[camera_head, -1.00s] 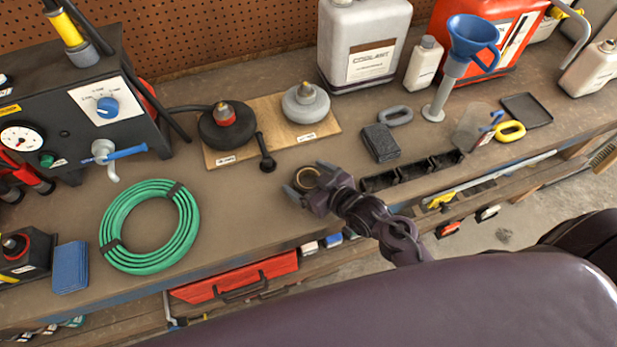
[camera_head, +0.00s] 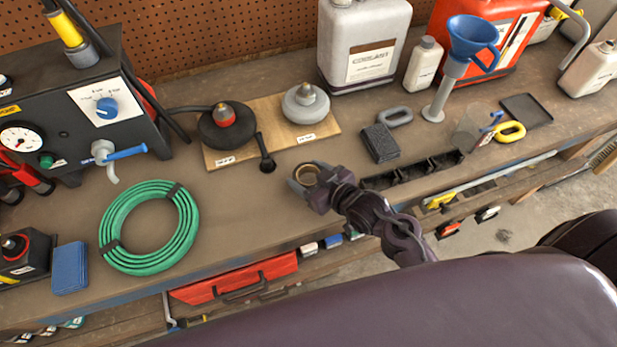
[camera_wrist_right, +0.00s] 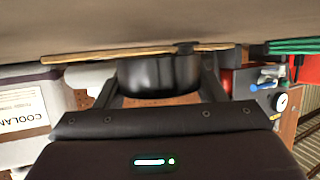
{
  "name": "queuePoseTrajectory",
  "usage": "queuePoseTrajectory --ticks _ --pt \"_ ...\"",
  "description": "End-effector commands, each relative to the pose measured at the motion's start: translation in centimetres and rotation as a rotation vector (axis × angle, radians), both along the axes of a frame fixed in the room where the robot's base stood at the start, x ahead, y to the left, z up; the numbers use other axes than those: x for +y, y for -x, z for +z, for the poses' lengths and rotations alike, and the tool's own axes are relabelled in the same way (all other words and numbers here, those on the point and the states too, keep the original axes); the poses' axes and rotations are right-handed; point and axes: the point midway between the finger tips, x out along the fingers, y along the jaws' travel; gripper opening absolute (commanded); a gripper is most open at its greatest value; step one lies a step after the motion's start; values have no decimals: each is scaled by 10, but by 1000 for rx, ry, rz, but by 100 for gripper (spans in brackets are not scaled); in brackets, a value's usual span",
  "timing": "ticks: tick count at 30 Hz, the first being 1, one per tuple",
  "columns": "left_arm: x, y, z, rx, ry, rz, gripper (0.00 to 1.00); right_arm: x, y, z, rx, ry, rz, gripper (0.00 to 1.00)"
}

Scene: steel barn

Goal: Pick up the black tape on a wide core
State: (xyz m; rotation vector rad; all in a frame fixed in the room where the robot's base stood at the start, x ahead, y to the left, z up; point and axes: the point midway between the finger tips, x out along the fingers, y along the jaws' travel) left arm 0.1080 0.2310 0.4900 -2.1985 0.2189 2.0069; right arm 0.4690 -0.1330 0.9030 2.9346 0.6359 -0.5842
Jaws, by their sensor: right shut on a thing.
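The black tape (camera_wrist_right: 158,76) is a short glossy black roll. In the right wrist view it sits between the two fingers of my right gripper (camera_wrist_right: 158,86), which are shut on its sides. In the head view the tape shows as a small ring with a tan core (camera_head: 306,175), partly hidden by my right gripper (camera_head: 308,180). It is over the middle of the bench, in front of the wooden board. I cannot tell whether it touches the bench top. My left gripper is not in view.
A black divided tray (camera_head: 412,171) and a dark block (camera_head: 380,143) lie right of the gripper. The wooden board (camera_head: 262,137) with two round fittings is behind it. A green hose coil (camera_head: 149,228) lies left. Bare bench separates coil and gripper.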

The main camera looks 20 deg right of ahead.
Motion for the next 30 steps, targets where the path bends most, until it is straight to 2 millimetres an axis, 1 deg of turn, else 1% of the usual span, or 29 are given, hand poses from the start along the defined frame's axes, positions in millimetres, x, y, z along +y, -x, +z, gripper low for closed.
queuePoseTrajectory --ticks 5,12,15,18,21,24,30 --pt "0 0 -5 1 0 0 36 0 0 40 -8 2 1 40" --pt "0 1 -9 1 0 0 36 0 -1 114 -10 3 2 40" --pt "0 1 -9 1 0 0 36 0 -1 140 -9 2 1 40" --pt "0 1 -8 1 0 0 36 0 0 158 -6 4 1 40" --pt "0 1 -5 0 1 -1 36 0 0 173 -4 1 1 40" --pt "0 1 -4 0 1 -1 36 0 0 180 -2 2 0 40" --pt "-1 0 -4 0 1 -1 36 0 0 184 0 0 0 40"
